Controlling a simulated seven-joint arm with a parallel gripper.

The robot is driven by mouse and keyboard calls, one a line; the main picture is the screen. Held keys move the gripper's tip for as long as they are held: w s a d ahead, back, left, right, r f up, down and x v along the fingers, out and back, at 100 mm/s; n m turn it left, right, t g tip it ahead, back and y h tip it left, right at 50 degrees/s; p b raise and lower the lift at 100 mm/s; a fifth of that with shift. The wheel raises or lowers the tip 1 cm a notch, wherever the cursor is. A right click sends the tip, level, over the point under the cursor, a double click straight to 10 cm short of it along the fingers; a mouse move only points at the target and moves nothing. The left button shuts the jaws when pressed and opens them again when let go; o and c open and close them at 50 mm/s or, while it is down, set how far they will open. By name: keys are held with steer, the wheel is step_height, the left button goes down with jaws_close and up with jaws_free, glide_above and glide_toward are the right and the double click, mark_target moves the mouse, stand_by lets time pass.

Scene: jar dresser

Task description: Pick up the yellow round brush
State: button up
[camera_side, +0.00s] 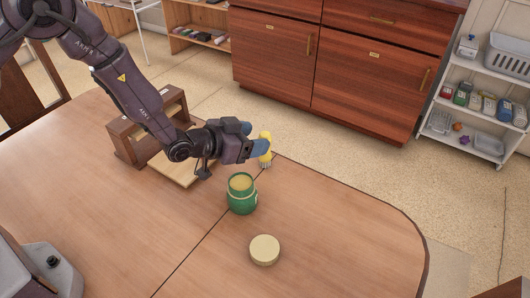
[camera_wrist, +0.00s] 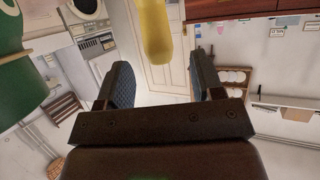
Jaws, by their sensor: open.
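The yellow round brush (camera_side: 265,160) stands upright near the table's far edge in the side view, bristles down. My gripper (camera_side: 263,147) is level beside its upper part, and a blue-padded finger hides some of the brush. In the wrist view the brush's yellow handle (camera_wrist: 155,30) shows at the top centre. There my gripper (camera_wrist: 162,72) is open, with its fingers spread apart and the handle lined up with the gap between them. I cannot tell whether a finger touches the brush.
An open green jar (camera_side: 241,198) stands close in front of the brush; its side also shows in the wrist view (camera_wrist: 20,85). A round cream lid (camera_side: 264,250) lies nearer the front. A wooden stand (camera_side: 125,145) is at the left. The table's right side is clear.

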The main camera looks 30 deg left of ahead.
mark_target(271, 137)
steer(key=shift+x, duration=2.95)
steer(key=c, duration=1)
